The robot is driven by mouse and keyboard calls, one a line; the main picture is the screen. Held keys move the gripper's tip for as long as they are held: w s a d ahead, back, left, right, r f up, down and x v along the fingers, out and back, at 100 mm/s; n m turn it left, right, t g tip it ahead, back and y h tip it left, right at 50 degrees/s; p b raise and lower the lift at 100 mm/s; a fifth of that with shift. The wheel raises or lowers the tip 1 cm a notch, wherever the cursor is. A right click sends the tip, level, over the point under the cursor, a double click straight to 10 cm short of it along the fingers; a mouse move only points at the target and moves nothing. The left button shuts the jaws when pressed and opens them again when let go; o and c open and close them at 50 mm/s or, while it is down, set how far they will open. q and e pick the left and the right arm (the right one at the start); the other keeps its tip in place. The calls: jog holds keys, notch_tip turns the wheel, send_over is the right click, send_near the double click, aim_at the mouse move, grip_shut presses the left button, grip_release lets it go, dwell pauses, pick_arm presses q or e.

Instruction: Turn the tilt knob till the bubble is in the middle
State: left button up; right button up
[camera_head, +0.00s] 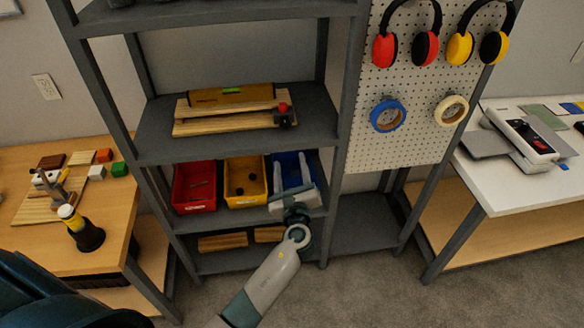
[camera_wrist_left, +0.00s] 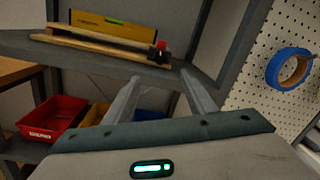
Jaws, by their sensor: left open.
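The tilt knob (camera_head: 284,108) is a small red knob on a dark mount at the right end of a wooden board (camera_head: 215,127) on the grey shelf. It also shows in the left wrist view (camera_wrist_left: 161,46). A yellow spirit level (camera_head: 220,97) lies along the board, with a small green vial (camera_head: 233,90) on top; the bubble is too small to make out. My left gripper (camera_head: 291,172) is open and empty, below and in front of the shelf, in front of the blue bin. Its two fingers (camera_wrist_left: 158,88) point up toward the shelf, apart from the knob. My right gripper is not in view.
Red (camera_head: 194,187), yellow (camera_head: 245,181) and blue (camera_head: 307,161) bins stand on the shelf below. A pegboard (camera_head: 408,95) with tape rolls and ear defenders is at the right. Grey uprights (camera_head: 349,100) frame the shelves. A wooden table (camera_head: 30,245) stands left.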

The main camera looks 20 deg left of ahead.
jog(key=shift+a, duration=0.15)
